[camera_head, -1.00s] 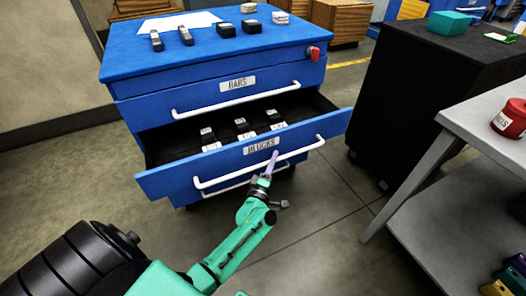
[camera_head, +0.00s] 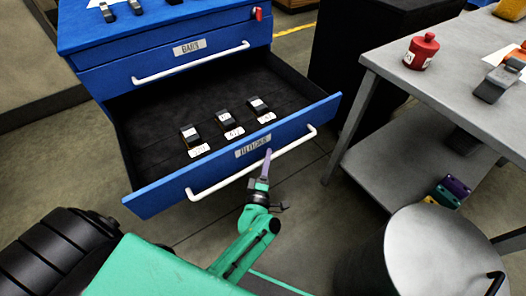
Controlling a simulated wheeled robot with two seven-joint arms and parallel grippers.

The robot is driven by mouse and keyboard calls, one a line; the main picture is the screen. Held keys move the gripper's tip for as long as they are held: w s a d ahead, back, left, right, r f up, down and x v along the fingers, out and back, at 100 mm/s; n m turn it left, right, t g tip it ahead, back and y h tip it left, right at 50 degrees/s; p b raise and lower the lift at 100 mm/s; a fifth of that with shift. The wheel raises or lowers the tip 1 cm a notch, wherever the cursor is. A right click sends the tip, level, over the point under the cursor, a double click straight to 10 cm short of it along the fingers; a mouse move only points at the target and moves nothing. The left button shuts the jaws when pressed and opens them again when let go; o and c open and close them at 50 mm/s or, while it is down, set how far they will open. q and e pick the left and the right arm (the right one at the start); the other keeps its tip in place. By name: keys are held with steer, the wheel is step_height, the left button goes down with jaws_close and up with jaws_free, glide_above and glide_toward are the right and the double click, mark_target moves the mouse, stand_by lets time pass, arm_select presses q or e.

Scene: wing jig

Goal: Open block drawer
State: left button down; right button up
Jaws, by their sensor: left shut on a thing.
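The blue cabinet's BLOCKS drawer (camera_head: 160,197) stands well out from the cabinet. Its black inside shows, with three dark blocks (camera_head: 228,118) in a row, each by a white label. A white bar handle (camera_head: 225,182) runs along its front. My left gripper (camera_head: 267,160) is at the middle of this handle, shut on it; the green arm reaches up from below. The exact finger contact is too small to see. The drawer above, BARS (camera_head: 190,47), is shut. My right gripper is not in view.
A grey metal table (camera_head: 440,110) stands at the right with a red canister (camera_head: 421,50) and a dark clamp-like part (camera_head: 497,80) on it. A round metal drum (camera_head: 440,250) is at the lower right. Bare floor lies between drawer and table.

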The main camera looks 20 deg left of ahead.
arm_select(q)
steer(key=shift+s+d+f, duration=0.1)
steer(key=shift+s+d, duration=0.55)
steer(key=shift+d, duration=0.25)
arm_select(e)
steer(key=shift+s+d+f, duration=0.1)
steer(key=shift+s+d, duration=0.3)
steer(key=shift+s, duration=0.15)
arm_select(q)
steer(key=c, duration=0.8)
jaws_free()
steer(key=shift+s, duration=0.1)
steer(key=v, duration=1.4)
steer(key=shift+s, duration=0.2)
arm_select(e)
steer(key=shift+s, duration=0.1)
